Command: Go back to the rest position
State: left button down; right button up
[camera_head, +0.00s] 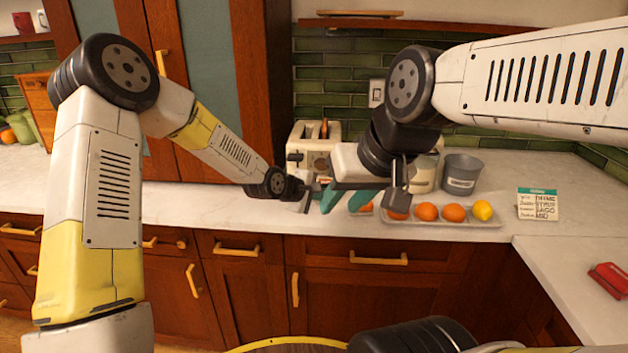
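My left arm comes in from the left, and its gripper (306,192) is over the counter in front of the toaster. It is small and partly lost among dark parts, so its opening does not show clearly. My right arm comes in from the right and bends down at the middle. Its gripper (392,190) hangs above the left end of the fruit tray, with a grey finger pointing down. No object shows held in it, but the gap between its fingers is unclear. Teal items (331,198) show behind and between the two grippers, partly hidden.
A pale tray (480,221) on the counter (200,208) holds oranges (427,212) and a lemon (482,210). A toaster (318,150), a grey pot (461,174), a note card (538,204) and a red object (609,279) stand around. The left counter is clear.

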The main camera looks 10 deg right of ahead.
pick_arm(q)
jog(key=shift+r, duration=0.1)
jog(key=s+a+r+m+y, duration=0.2)
jog(key=s+a+r, duration=0.25)
jog(key=a, duration=0.25)
jog(key=s+a+r+m+y, duration=0.25)
jog(key=a+r, duration=0.25)
jog(key=a, duration=0.3)
jog(key=s+a+r+m+y, duration=0.2)
jog(key=s+a+r, duration=0.3)
jog(key=a, duration=0.2)
jog(key=s+a+r+m, duration=0.1)
jog(key=s+a, duration=0.2)
jog(key=s, duration=0.3)
jog(key=s+a+r+m, duration=0.1)
jog(key=s+a, duration=0.2)
jog(key=s, duration=0.4)
jog(key=s+a+r+m+g, duration=0.1)
jog(key=s+a, duration=0.3)
jog(key=s, duration=0.2)
jog(key=shift+s+r, duration=0.15)
jog(key=shift+r, duration=0.15)
